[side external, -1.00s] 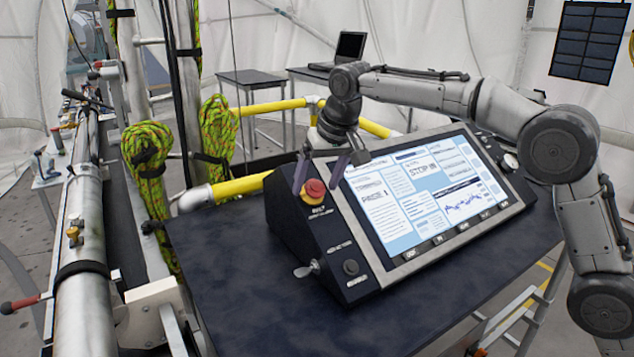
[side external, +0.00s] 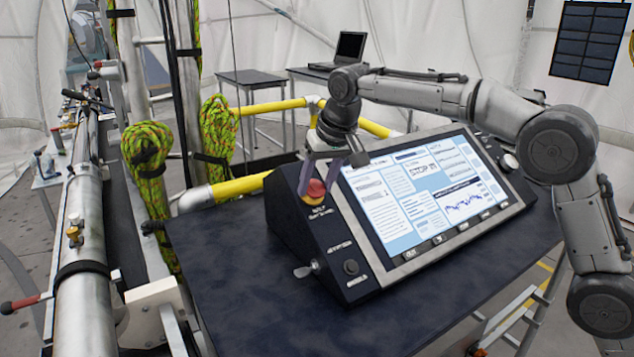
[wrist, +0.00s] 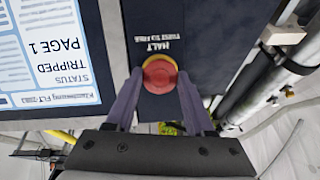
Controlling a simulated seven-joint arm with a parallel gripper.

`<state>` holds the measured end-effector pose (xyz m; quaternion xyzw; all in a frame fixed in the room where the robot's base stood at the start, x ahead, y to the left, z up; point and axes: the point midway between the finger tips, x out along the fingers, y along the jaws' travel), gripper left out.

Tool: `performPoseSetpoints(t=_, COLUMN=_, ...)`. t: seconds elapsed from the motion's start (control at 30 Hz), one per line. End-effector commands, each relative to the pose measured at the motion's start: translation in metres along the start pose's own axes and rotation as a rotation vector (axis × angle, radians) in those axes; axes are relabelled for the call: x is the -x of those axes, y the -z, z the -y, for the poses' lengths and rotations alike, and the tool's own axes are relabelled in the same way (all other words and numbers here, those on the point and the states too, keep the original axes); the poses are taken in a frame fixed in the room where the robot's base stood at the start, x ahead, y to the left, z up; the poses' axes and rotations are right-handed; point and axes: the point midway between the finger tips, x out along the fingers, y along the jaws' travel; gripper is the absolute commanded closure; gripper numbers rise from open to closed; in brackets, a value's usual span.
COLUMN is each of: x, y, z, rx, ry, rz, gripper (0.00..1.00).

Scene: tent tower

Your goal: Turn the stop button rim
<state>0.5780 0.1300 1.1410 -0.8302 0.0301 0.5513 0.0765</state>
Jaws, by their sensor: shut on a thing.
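The stop button (side external: 315,189) is a red mushroom cap on a yellow ring at the upper left of the black console (side external: 300,239). In the wrist view the red cap (wrist: 160,75) sits just below the label reading HALT. My gripper (side external: 318,186) is at the button, with its two purple-grey fingers on either side of the rim. In the wrist view the fingertips (wrist: 158,78) touch the left and right sides of the cap, and the gripper is shut on it. The far side of the rim is partly hidden by the fingers in the side view.
The console's lit screen (side external: 430,195) lies right of the button. Ropes (side external: 150,165) and yellow rails (side external: 240,188) stand behind. The dark tabletop (side external: 235,270) is clear in front.

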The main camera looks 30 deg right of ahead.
Motion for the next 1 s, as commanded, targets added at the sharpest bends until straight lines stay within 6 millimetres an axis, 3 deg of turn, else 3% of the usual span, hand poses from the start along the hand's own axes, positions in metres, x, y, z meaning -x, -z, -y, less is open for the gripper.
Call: performPoseSetpoints(t=1.0, x=0.0002, y=-0.0005, z=-0.0027, rx=-0.563, ry=0.122, rz=-0.001, gripper=1.00)
